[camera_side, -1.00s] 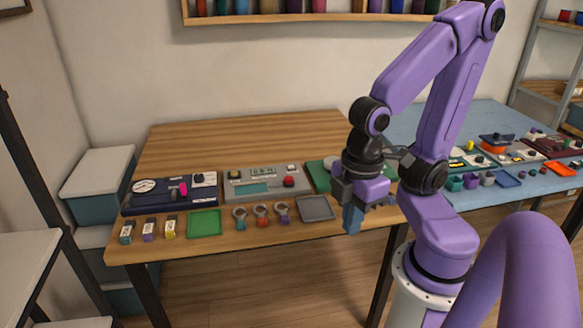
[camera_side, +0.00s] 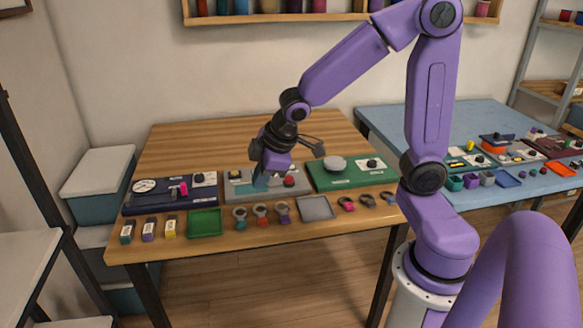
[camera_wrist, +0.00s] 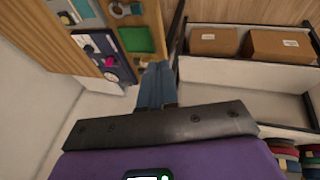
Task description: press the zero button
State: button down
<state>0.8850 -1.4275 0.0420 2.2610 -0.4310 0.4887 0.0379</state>
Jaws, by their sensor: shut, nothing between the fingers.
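My gripper (camera_side: 262,181) is shut and empty, its blue fingers pointing down over the grey panel (camera_side: 235,190) in the side view. It covers much of that panel's display area. A red button (camera_side: 289,181) shows on the panel just right of the fingers. I cannot tell whether the fingertips touch the panel. In the wrist view the closed fingers (camera_wrist: 156,82) show at the centre. No label reading zero is legible, so I cannot tell which control is the zero button.
Left is a navy panel (camera_side: 150,202) with a dial and pink lever; right is a green panel (camera_side: 345,181) with a round plate and dark knob. A green tray (camera_side: 204,223), a grey tray (camera_side: 316,208) and several small ring-topped pieces line the front edge. The wooden table's back is clear.

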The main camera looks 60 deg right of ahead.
jog(key=w+d+f+m+t, duration=0.1)
jog(key=w+d+t, duration=0.1)
jog(key=w+d, duration=0.8)
jog(key=t, duration=0.2)
send_over(293, 167)
notch_tip(293, 167, down, 10)
jog(key=r, duration=0.1)
jog(key=shift+s+f+h, duration=0.1)
jog(key=shift+f+h, duration=0.1)
jog(key=shift+h, duration=0.1)
jog(key=shift+f, duration=0.15)
jog(key=shift+f, duration=4.3)
jog(key=shift+f, duration=0.15)
jog(key=shift+f, duration=0.25)
